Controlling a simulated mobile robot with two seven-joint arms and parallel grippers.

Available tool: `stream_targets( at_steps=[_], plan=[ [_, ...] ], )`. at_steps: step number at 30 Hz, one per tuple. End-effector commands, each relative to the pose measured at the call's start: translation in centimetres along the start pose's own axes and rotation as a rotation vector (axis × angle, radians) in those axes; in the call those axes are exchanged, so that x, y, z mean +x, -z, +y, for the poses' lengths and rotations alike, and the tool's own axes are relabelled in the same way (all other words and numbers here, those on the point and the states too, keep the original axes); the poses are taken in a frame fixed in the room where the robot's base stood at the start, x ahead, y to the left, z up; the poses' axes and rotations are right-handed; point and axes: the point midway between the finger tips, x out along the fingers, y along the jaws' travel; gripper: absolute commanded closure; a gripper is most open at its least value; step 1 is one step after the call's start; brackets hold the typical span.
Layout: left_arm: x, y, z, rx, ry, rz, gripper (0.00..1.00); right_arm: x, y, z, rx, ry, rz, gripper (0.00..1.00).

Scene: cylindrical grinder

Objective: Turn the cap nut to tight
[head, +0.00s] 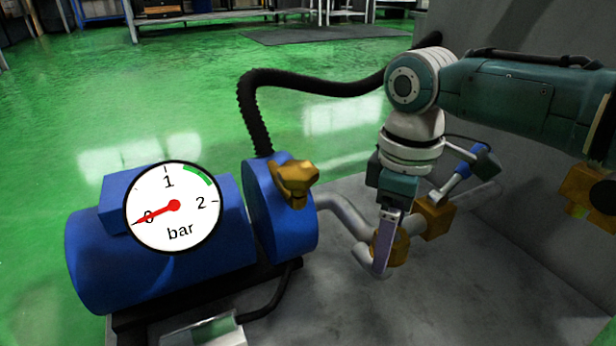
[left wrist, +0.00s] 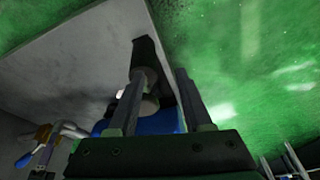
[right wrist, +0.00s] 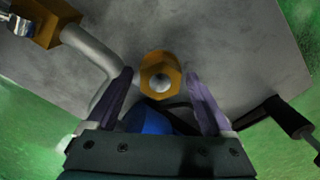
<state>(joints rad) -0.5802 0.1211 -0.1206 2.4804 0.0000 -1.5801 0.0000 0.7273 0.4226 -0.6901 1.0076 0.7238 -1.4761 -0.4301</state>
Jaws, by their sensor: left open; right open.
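The brass hexagonal cap nut (right wrist: 160,75) lies in the right wrist view between the fingertips of my right gripper (right wrist: 159,76), with a gap visible on both sides. In the head view a brass fitting (head: 396,250), likely the same nut, sits beside the grey pipe, partly covered by my right gripper (head: 384,250), which points down over it. My right gripper is open; contact with the nut cannot be seen. My left gripper (left wrist: 163,70) is open in its wrist view and not visible in the head view. A pale round part (left wrist: 150,104) shows between or behind its fingers.
A blue pump (head: 165,260) carries a round gauge (head: 172,207), its red needle at about 0 bar. A brass fitting (head: 295,178) and a black hose (head: 250,110) are on the pump. A blue-handled brass valve (head: 435,217) stands close right of my right gripper. Green floor surrounds the grey base.

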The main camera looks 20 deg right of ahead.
Motion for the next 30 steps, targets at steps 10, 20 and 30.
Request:
stream_targets(
  at_steps=[10,20,30],
  plan=[
    [-0.06,0.0,-0.12,0.003,0.003,-0.001,0.5,-0.08,0.0,0.0,0.0,0.0,0.0,0.43],
    [-0.06,0.0,-0.11,0.002,0.003,-0.001,0.5,-0.07,-0.01,-0.01,0.0,0.0,0.0,0.8],
    [-0.19,0.09,0.11,-0.006,-0.004,0.0,0.5,-0.12,-0.01,-0.02,0.006,0.001,-0.001,1.0]
  ],
)
